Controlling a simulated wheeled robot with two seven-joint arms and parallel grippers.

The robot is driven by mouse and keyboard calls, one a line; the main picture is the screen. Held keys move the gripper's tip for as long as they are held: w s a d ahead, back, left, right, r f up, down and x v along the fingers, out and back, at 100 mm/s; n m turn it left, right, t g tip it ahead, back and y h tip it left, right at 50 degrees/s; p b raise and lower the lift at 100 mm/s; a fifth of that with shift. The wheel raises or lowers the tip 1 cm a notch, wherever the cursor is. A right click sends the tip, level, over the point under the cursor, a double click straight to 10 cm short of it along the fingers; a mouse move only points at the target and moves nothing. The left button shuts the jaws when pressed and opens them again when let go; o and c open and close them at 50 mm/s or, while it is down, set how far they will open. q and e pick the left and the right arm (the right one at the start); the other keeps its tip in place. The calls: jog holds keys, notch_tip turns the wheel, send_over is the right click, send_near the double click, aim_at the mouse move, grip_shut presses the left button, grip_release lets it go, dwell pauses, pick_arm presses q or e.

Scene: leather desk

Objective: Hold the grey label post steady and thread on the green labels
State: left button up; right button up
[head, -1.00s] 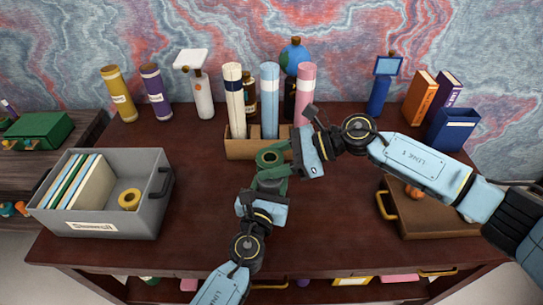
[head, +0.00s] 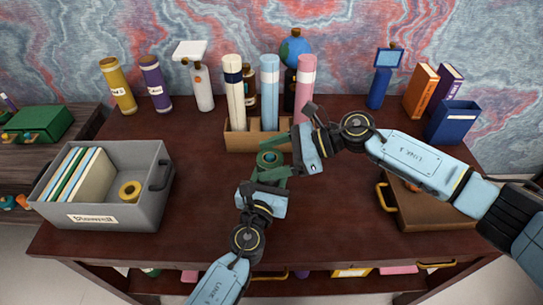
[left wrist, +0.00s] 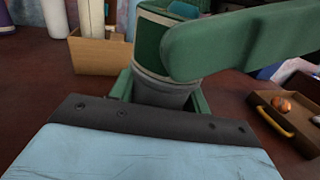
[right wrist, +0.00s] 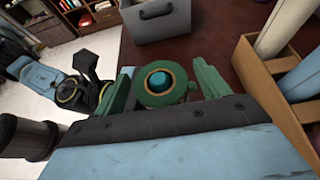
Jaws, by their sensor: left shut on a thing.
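The grey label post (left wrist: 160,92) stands upright between the fingers of my left gripper (head: 266,181), which is shut on its lower part. A green label (left wrist: 152,42) sits around the post above my left fingers, and a teal top shows above it. From above, in the right wrist view, the green label (right wrist: 148,96) is a ring around the teal centre. My right gripper (right wrist: 160,82) is open, with one finger on each side of the ring and small gaps showing. One right finger covers part of the label in the left wrist view.
A wooden holder (head: 243,142) with rolled tubes stands just behind the post. A grey box (head: 150,215) with folders and a yellow tape roll is at left. A brown tray (head: 430,215) is at right, under my right arm. The desk between box and post is clear.

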jog(key=v, duration=1.2)
pick_arm(q)
jog(key=o, duration=1.1)
